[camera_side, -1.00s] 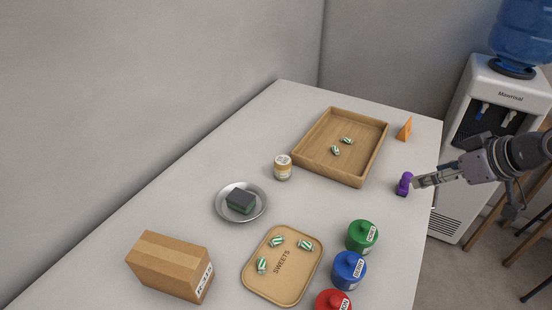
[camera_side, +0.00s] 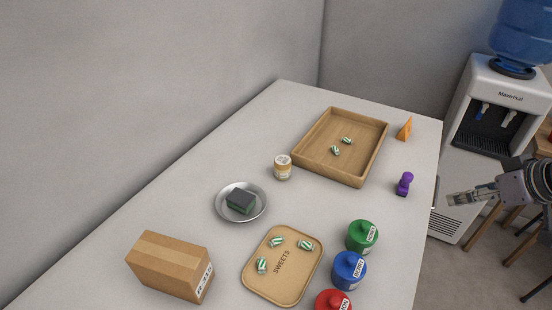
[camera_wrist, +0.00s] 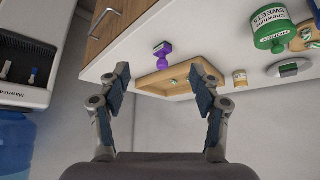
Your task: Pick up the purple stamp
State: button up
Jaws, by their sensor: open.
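The purple stamp (camera_side: 404,184) stands upright on the white counter near its right edge in the side view. In the wrist view the purple stamp (camera_wrist: 162,48) shows beyond and between my fingers. My gripper (camera_side: 452,199) is off the counter's right edge, to the right of the stamp and apart from it. In the wrist view my gripper (camera_wrist: 164,78) has its two fingers spread wide with nothing between them.
A wooden tray (camera_side: 318,172) with sweets lies behind the stamp, and an orange wedge (camera_side: 404,129) stands further back. Green (camera_side: 361,237), blue (camera_side: 349,270) and red (camera_side: 333,301) jars stand in front. A water dispenser (camera_side: 500,110) stands to the right.

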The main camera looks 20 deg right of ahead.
dwell(0.4)
jog(key=shift+c, duration=1.2)
jog(key=shift+w, duration=0.1)
jog(key=m+g+h, duration=0.3)
jog(key=m, duration=0.4)
send_near(409, 177)
jog(key=d, duration=0.1)
jog(key=shift+x, duration=3.15)
jog(key=shift+a+x, duration=0.2)
jog(key=shift+x, duration=1.05)
jog(key=shift+a+x, duration=0.2)
jog(key=shift+x, duration=1.05)
jog(key=shift+f, duration=0.1)
